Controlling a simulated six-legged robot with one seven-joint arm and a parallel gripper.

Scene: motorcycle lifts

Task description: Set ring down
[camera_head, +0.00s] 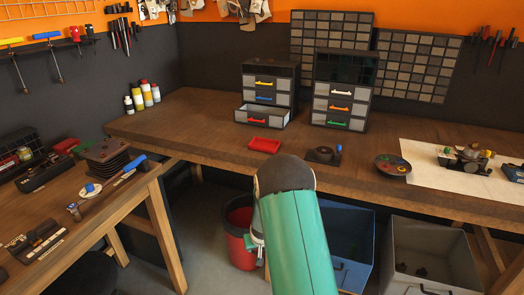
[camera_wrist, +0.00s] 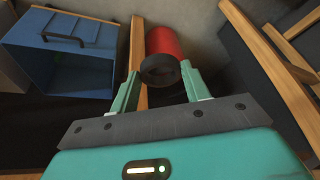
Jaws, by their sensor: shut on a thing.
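A dark ring (camera_wrist: 160,71) sits between the fingertips of my gripper (camera_wrist: 160,76) in the wrist view. My gripper is shut on it, with one finger on each side. The ring is held in the air, and the red bucket shows beyond it. In the head view my green arm reaches down in front of the bench. The ring is hidden there, and only a small pale part near my wrist (camera_head: 257,240) shows at the arm's left side.
The red bucket (camera_head: 238,215) stands on the floor beside a blue bin (camera_head: 352,215) and a grey bin (camera_head: 405,245). On the wooden workbench (camera_head: 195,125) are drawer units, a small red tray (camera_head: 264,146) and a round dish (camera_head: 392,164). Bare bench top lies left of the tray.

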